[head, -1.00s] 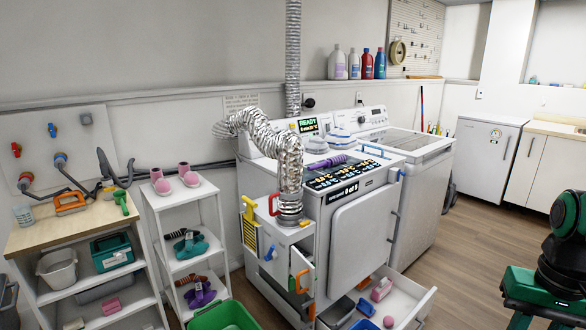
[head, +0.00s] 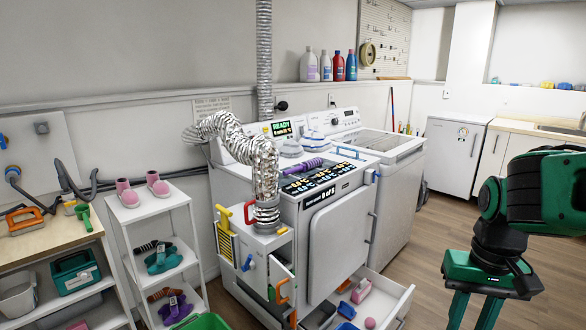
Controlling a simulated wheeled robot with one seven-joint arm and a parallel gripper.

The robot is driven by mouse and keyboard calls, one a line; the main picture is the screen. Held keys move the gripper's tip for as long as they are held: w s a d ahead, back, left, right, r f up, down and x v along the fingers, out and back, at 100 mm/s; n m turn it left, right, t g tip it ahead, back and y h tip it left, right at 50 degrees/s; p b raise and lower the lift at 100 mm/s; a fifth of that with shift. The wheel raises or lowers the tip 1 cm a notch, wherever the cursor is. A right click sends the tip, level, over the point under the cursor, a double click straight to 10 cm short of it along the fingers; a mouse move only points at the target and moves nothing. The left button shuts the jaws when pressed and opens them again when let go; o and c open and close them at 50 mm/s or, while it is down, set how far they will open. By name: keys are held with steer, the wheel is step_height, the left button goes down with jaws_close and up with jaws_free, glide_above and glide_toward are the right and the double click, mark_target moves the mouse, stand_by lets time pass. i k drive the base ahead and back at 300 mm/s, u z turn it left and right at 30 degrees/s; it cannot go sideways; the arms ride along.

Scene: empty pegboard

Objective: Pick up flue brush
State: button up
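A purple ribbed rod (head: 307,165) lies on top of the white dryer (head: 337,235), behind its dark button panel. It may be the flue brush, but I cannot tell for certain. A yellow tool (head: 224,218) with a dark, comb-like edge hangs at the dryer's left side. My gripper (head: 473,316) is at the lower right, its two green fingers pointing down and apart. Its fingertips run to the bottom edge of the picture. Nothing shows between the fingers, and it is well to the right of the dryer.
A silver duct (head: 262,165) rises from a white box on the dryer's left front. An open drawer (head: 395,312) juts out below the dryer. White shelves (head: 150,225) stand at the left. Wooden floor (head: 428,235) is clear between the dryer and my arm.

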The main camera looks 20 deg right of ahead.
mark_target(306, 166)
steer(key=z, duration=0.05)
steer(key=i, duration=1.5)
steer(key=z, duration=0.05)
